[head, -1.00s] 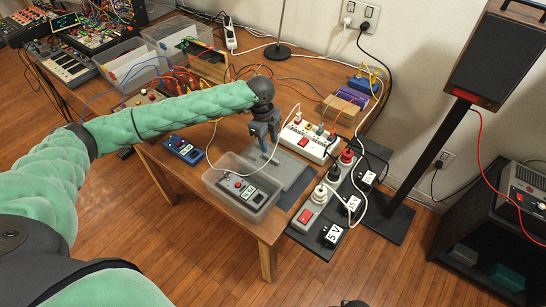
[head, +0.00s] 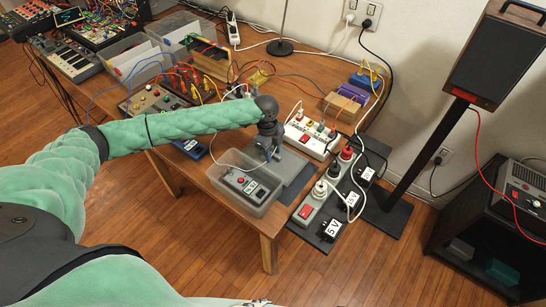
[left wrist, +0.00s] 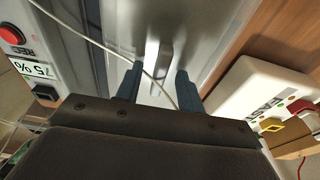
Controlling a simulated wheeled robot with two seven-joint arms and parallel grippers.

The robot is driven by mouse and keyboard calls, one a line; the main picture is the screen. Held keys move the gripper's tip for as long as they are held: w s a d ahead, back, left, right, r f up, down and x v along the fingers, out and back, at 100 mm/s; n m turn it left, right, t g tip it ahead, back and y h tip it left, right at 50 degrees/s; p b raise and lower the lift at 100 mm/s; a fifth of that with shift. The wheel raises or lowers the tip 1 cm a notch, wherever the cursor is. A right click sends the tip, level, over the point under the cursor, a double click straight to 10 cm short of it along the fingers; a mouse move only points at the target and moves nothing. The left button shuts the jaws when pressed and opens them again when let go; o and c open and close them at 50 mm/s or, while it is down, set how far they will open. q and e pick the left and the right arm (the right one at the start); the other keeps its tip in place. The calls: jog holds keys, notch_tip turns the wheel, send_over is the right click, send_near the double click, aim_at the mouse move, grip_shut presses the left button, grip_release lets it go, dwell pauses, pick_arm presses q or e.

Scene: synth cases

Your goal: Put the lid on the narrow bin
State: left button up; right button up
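The narrow bin (head: 224,194) is a clear plastic box near the table's front corner, holding a grey device with a red button and a label. A flat grey panel, apparently the lid (head: 296,178), lies on the table just right of the bin, apart from its top. My left gripper (head: 270,154) is low over the panel. In the left wrist view its two dark fingers (left wrist: 160,78) are spread, with a pale raised strip of the lid (left wrist: 152,50) between them. I cannot tell whether they touch it. My right gripper is not in view.
A white cable (left wrist: 105,46) crosses over the lid and bin. A white power strip (head: 312,138) lies behind the lid. A grey power strip (head: 316,204) with plugs and adapters stands to the right. A blue box (head: 192,147) sits left of the bin.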

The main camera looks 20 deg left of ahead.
pick_arm(q)
grip_shut()
